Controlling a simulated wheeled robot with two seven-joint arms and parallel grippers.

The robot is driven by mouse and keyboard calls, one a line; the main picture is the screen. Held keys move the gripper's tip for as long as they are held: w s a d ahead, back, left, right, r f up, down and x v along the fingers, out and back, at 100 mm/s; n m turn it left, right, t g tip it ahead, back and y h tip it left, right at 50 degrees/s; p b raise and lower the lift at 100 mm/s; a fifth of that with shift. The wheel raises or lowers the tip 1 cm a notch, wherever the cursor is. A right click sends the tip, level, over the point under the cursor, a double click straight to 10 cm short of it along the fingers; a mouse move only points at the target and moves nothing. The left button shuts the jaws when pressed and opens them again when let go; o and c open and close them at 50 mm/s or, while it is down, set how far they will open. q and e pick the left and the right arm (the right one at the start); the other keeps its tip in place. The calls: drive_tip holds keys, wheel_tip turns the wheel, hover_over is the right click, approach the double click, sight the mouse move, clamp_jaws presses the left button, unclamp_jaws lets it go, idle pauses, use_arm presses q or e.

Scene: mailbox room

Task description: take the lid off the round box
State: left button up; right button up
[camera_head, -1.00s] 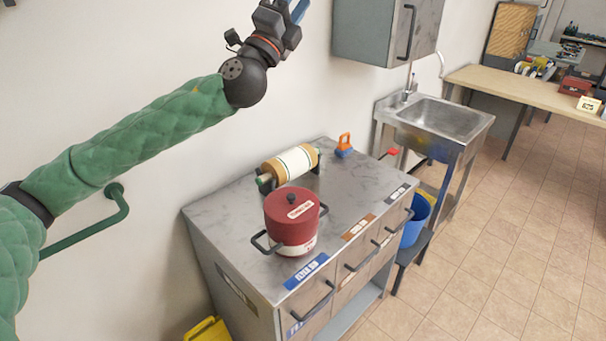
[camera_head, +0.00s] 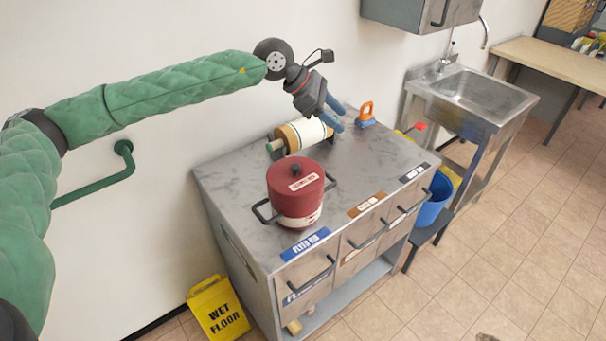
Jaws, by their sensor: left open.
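The round box (camera_head: 293,201) is dark red with a pale label near its bottom and black side handles. It stands upright on the metal cabinet top (camera_head: 232,176). My left gripper (camera_head: 338,117) is open, with blue fingers pointing down and to the right. It is above and behind the box, in front of the paper roll's right end, and apart from the lid. My right gripper is not in view.
A paper roll on a holder (camera_head: 305,134) lies behind the box. An orange-and-blue object (camera_head: 366,115) stands at the back of the cabinet. A sink (camera_head: 470,95) is to the right, and a yellow wet floor sign (camera_head: 218,309) is at lower left. The right cabinet top is mostly clear.

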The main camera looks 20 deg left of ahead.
use_arm(q)
drive_tip(key=a+f+m+y, duration=0.1)
drive_tip(key=a+f+y, duration=0.2)
drive_tip(key=a+f, duration=0.1)
drive_tip(key=m+g+y, duration=0.2)
drive_tip(key=m+y, duration=0.1)
drive_tip(key=y, duration=0.1)
approach(295, 166)
drive_tip(key=w+f, duration=0.1)
drive_tip(key=shift+d+f+p, duration=0.25)
drive_tip(key=shift+f+p, duration=0.4)
drive_tip(key=shift+f, duration=0.7)
drive_tip(key=f+p, duration=0.2)
drive_tip(key=s+d+f+p, duration=0.1)
drive_tip(key=shift+f, duration=1)
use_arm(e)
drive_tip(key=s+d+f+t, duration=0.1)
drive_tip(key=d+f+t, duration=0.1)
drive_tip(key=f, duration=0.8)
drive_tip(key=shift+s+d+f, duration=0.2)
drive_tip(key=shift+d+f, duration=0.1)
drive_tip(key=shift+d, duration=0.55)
use_arm(q)
clamp_jaws()
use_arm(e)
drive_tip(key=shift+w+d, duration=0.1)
